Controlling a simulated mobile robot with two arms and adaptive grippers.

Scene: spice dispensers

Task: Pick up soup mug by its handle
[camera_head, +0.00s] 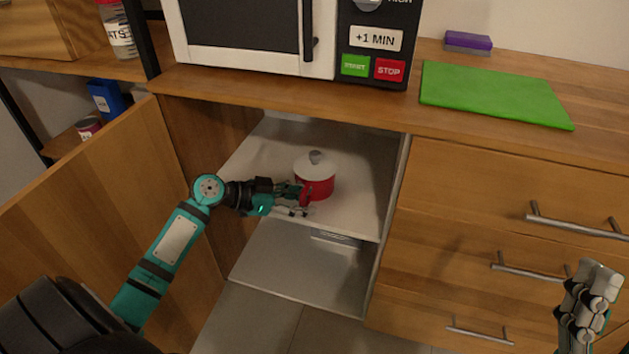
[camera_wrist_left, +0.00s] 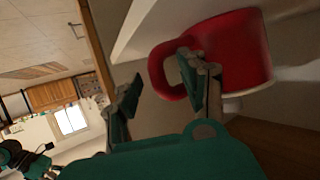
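The soup mug (camera_head: 316,181) is red with a white lid and a grey knob, and stands on the upper shelf of the open cabinet. In the left wrist view the mug (camera_wrist_left: 238,48) appears tilted, with its red loop handle (camera_wrist_left: 157,70) towards my gripper. My left gripper (camera_head: 300,200) is at the handle side of the mug. Its fingers are apart in the left wrist view (camera_wrist_left: 158,92), one at the handle's opening and one outside the loop. Contact cannot be told. My right gripper (camera_head: 588,303) is at the lower right, far from the mug, its opening unclear.
The upper shelf (camera_head: 262,165) is otherwise clear around the mug, with a lower shelf (camera_head: 300,275) beneath. An open wooden door (camera_head: 110,215) stands left of my arm. Drawers (camera_head: 470,200) are on the right. A microwave (camera_head: 250,25) and a green board (camera_head: 490,92) are on the counter above.

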